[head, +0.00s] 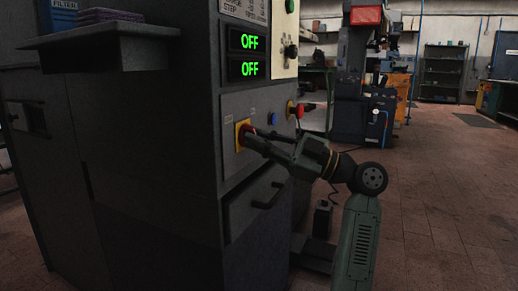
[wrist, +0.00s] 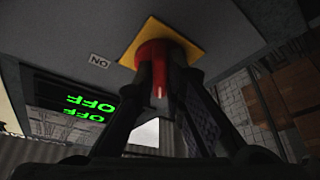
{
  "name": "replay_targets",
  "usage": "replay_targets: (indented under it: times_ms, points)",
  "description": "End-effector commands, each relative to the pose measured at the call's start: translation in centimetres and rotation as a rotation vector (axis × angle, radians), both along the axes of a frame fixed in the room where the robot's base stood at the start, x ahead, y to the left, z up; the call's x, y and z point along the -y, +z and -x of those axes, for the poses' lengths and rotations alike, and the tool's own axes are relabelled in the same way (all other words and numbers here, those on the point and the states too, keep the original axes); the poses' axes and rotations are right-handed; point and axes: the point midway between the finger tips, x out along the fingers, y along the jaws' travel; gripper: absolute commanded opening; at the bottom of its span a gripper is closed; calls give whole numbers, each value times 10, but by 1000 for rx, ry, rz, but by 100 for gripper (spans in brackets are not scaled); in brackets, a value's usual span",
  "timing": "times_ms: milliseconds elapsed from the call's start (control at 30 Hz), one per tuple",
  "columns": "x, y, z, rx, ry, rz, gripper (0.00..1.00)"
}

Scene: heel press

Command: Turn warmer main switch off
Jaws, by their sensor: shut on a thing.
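The warmer main switch is a red rotary knob on a yellow square plate (head: 241,136), set on the grey front panel of the machine. In the wrist view the red knob (wrist: 158,72) sits between the fingers of my gripper (wrist: 172,88), on its yellow plate (wrist: 165,40). A white mark shows on the knob. My gripper (head: 248,138) reaches the knob from the right in the head view and is shut on it. A small ON label (wrist: 99,61) is beside the plate. The fingers hide part of the knob. Two displays (head: 248,55) above read OFF in green.
Other controls, a blue one (head: 273,119) and a red one (head: 300,110), stick out to the right of the switch. A drawer with a handle (head: 268,196) is below. A shelf (head: 105,40) juts out at upper left. Open floor (head: 450,190) lies to the right.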

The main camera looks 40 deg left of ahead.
Motion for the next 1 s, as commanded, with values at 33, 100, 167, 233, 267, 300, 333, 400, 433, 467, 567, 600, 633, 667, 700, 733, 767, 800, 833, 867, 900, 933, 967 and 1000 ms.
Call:
replay_targets:
  times_ms: [33, 100, 167, 233, 267, 300, 333, 400, 433, 467, 567, 600, 633, 667, 700, 733, 767, 800, 833, 867, 900, 933, 967, 1000]
  points:
    - [0, -1, 1, 29, 4, -6, 0]
    - [0, 0, 0, 65, 2, -14, 0]
    - [0, 0, 0, 91, 2, -20, 0]
    - [0, 0, 0, 116, 1, -27, 0]
    - [0, 0, 0, 124, 2, -29, 0]
    - [0, 0, 0, 136, 2, -31, 0]
    - [0, 0, 0, 143, 1, -33, 0]
    - [0, 0, 0, 155, 1, -35, 0]
    - [0, 0, 0, 158, 1, -36, 0]
    - [0, 0, 0, 162, 0, -37, 0]
    - [0, 0, 0, 168, 0, -39, 0]
    - [0, 0, 0, 169, 1, -39, 0]
    - [0, 0, 0, 169, 1, -39, 0]
    - [0, 0, 0, 169, 1, -39, 0]
    - [0, 0, 0, 169, 1, -39, 0]
    - [0, 0, 0, 169, 1, -39, 0]
    - [0, 0, 0, 169, 1, -39, 0]
    - [0, 0, 0, 169, 1, -39, 0]
    - [0, 0, 0, 169, 1, -39, 0]
    - [0, 0, 0, 169, 0, -39, 0]
    - [0, 0, 0, 169, 0, -39, 0]
    - [0, 0, 0, 169, 0, -39, 13]
    - [0, 0, 0, 168, 0, -39, 15]
    - [0, 0, 0, 168, 0, -39, 17]
